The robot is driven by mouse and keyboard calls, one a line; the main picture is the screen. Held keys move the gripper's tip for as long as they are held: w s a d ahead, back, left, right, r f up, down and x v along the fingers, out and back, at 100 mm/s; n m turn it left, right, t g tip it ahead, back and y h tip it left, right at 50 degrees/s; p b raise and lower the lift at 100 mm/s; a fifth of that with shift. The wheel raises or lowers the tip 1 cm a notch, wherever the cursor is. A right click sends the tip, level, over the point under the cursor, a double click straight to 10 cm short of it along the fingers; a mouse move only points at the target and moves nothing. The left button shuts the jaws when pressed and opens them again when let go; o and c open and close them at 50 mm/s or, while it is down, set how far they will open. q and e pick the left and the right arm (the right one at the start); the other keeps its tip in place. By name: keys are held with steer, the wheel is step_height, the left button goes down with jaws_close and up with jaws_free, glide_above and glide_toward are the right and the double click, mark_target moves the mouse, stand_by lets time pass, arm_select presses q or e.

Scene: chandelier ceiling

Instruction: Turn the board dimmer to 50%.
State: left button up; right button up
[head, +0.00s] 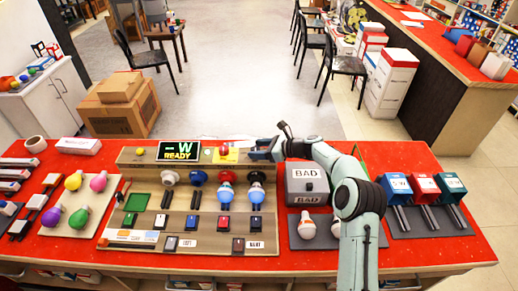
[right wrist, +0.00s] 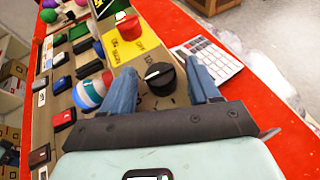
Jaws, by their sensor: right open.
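The tan test board (head: 132,240) lies on the red table. In the right wrist view a black knob (right wrist: 160,76) with a white pointer mark sits at the board's edge; I take it as the dimmer. Its small printed marks are too blurred to read. My right gripper (head: 262,150) is at the board's back right corner in the head view and hides the knob there. In the right wrist view my right gripper (right wrist: 165,88) is open, with one blue finger on each side of the knob; contact cannot be told. My left gripper is not in view.
A red knob (head: 223,151) on a yellow plate stands left of the gripper. A display (head: 179,151) reads "W READY". Several bulbs stand on the board. A grey "BAD" box (head: 306,184) is close to my right arm. A white keypad-like panel (right wrist: 207,60) lies beside the right finger.

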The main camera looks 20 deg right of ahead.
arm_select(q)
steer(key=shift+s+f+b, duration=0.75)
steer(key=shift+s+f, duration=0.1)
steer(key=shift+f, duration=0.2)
arm_select(e)
steer(key=v, duration=1.3)
steer(key=shift+r, duration=0.25)
